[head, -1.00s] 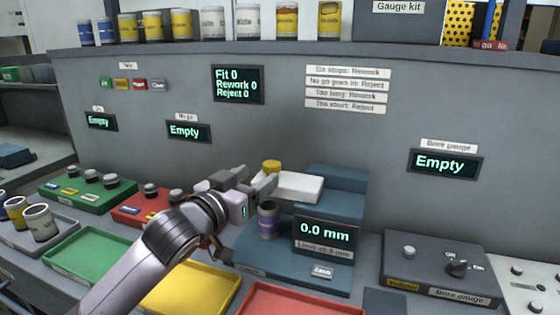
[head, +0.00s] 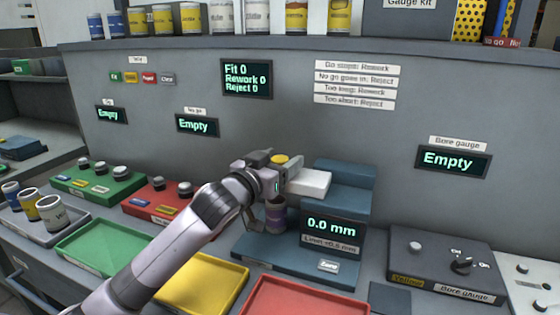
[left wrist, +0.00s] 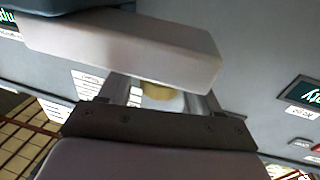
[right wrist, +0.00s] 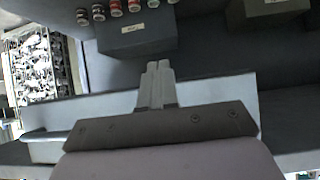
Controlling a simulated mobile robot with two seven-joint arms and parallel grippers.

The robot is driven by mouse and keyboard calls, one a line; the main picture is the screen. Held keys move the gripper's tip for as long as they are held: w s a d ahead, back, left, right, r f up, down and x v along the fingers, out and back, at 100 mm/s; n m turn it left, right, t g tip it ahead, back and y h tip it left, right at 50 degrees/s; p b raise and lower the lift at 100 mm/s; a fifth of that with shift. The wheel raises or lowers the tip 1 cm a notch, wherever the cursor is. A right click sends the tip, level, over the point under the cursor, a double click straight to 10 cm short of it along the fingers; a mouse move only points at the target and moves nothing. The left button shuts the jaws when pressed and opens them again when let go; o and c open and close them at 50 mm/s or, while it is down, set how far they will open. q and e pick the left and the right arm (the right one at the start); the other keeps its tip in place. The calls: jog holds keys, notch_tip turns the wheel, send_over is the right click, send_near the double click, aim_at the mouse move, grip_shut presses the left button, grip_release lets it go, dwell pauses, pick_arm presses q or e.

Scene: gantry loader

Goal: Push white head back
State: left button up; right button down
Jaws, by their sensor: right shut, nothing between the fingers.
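The white head (head: 310,183) is a pale block on the blue gauge stand (head: 345,188), above and behind the 0.0 mm display (head: 332,228). My left gripper (head: 290,168) is at the head's left end; I cannot tell whether it touches. In the left wrist view the white head (left wrist: 120,45) lies across the view just beyond the fingertips, with the fingers (left wrist: 160,98) apart and a yellow round top (left wrist: 158,91) seen between them.
Yellow (head: 203,282), red (head: 300,300) and green (head: 102,246) trays lie in front. The bore gauge box (head: 438,265) is to the right. A grey panel (head: 300,130) rises behind the stand, with cans along its top.

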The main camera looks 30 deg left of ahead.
aim_at(321, 179)
pick_arm(q)
grip_shut()
jog(key=d, duration=0.3)
jog(key=w+d+p, duration=0.1)
jog(key=d, duration=0.1)
jog(key=w+d, duration=0.1)
jog(key=d, duration=0.2)
jog(key=shift+d+f, duration=0.1)
jog(key=shift+d, duration=0.25)
jog(key=shift+o, duration=0.6)
grip_release()
jog(key=shift+d, duration=0.15)
jog(key=s, duration=0.7)
jog(key=shift+s+d, duration=0.1)
